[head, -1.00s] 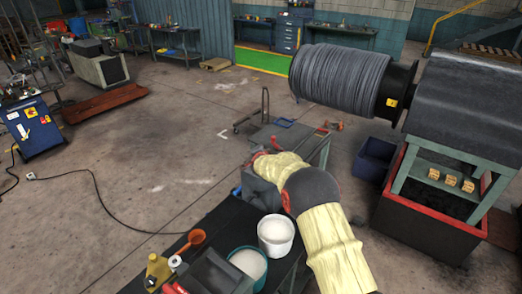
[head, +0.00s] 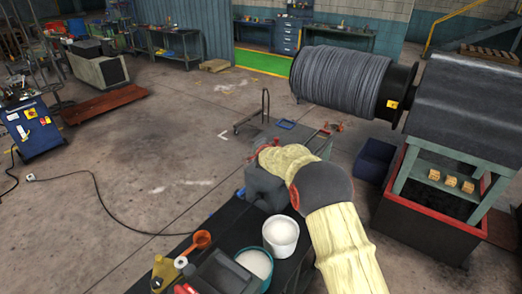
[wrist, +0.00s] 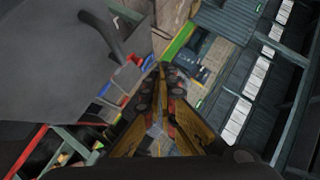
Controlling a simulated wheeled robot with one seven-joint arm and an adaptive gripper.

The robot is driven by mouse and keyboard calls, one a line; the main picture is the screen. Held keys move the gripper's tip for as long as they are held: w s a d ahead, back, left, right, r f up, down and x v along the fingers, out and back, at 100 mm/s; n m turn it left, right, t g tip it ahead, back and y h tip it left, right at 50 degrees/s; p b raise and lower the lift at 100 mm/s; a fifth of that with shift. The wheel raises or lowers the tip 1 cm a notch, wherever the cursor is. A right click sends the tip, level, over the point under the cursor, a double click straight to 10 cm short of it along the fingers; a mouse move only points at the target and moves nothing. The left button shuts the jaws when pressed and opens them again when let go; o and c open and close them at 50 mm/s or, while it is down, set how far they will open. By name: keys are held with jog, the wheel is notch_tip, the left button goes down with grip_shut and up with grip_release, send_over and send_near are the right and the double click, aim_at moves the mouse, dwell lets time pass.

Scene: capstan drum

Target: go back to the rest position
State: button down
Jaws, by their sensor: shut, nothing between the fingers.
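My gripper (wrist: 162,100) shows in the wrist view, its yellow and black fingers together and nothing between them. In the head view my arm, in a cream sleeve with a dark grey joint, reaches up from the bottom right over the dark bench, and the gripper's fingers are hidden there. The capstan drum (head: 345,78), wound with grey rope, is at the upper right, apart from my arm. A large grey rounded shape fills the upper left of the wrist view; I cannot tell what it is.
The dark bench (head: 217,232) holds a white bucket (head: 281,232), a teal tub (head: 256,262), an orange ladle (head: 200,240) and a yellow bottle (head: 162,270). A red-rimmed bin (head: 440,228) stands under the drum machine, with a blue bin (head: 375,158) beside it. Open floor lies left.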

jog(key=s+a+r, duration=0.2)
jog(key=s+r, duration=0.3)
jog(key=s+a+f+n+g+y, duration=0.3)
jog(key=s+a+f+n+g, duration=0.15)
jog(key=s+f, duration=0.45)
jog(key=s+f+n+g, duration=0.1)
jog(key=s+n+g, duration=0.15)
jog(key=s, duration=0.55)
jog(key=s+d+n+h+b, duration=0.1)
jog(key=s+d+b, duration=0.5)
jog(key=s, duration=0.9)
jog(key=s+d+n+h+b, duration=0.1)
jog(key=s+d+n+b, duration=0.1)
jog(key=s+d+b, duration=0.4)
jog(key=s+d+n+h+b, duration=0.1)
jog(key=s+d+n+b, duration=0.1)
jog(key=s+d+b, duration=0.5)
jog(key=s+d, duration=0.3)
jog(key=s, duration=0.5)
jog(key=s+d, duration=0.3)
jog(key=s, duration=0.5)
jog(key=shift+s+d+f+g+h, duration=0.15)
jog(key=shift+s+f+g+h, duration=0.15)
jog(key=shift+s, duration=0.1)
